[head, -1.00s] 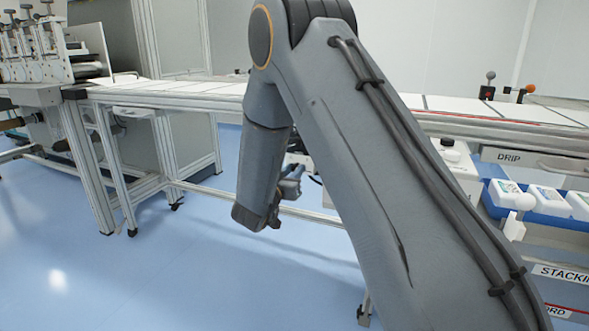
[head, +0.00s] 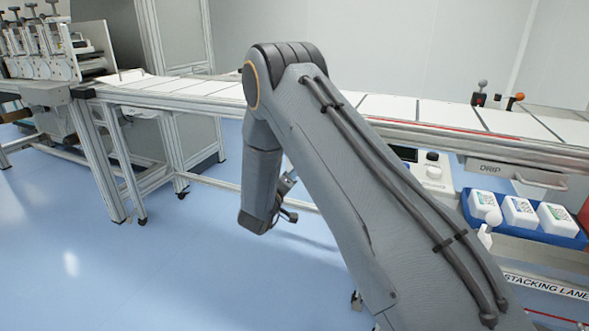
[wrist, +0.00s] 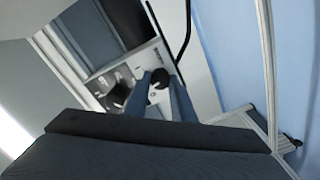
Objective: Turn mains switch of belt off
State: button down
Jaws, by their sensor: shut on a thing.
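In the wrist view my gripper (wrist: 159,84) has its two blue-grey fingers shut on a small black knob (wrist: 158,77), which shows between the fingertips. The knob is on a pale control panel (wrist: 137,66), and I cannot read its setting. In the head view a white control box (head: 434,177) with a dark display and a black knob (head: 432,156) stands under the belt (head: 370,104). My arm hides part of that area and my fingertips there. I cannot tell whether the knob in both views is the same.
A blue tray (head: 572,239) with white bottles stands at right, below a drawer marked DRIP (head: 492,171). A machine with rollers (head: 45,55) is at left. Open blue floor (head: 110,265) lies at front left.

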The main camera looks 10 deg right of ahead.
jog(key=shift+f+n+p, duration=0.15)
jog(key=shift+n+p, duration=1.5)
jog(key=shift+n, duration=1.75)
jog(key=c, duration=1.5)
grip_release()
jog(key=shift+v, duration=3.95)
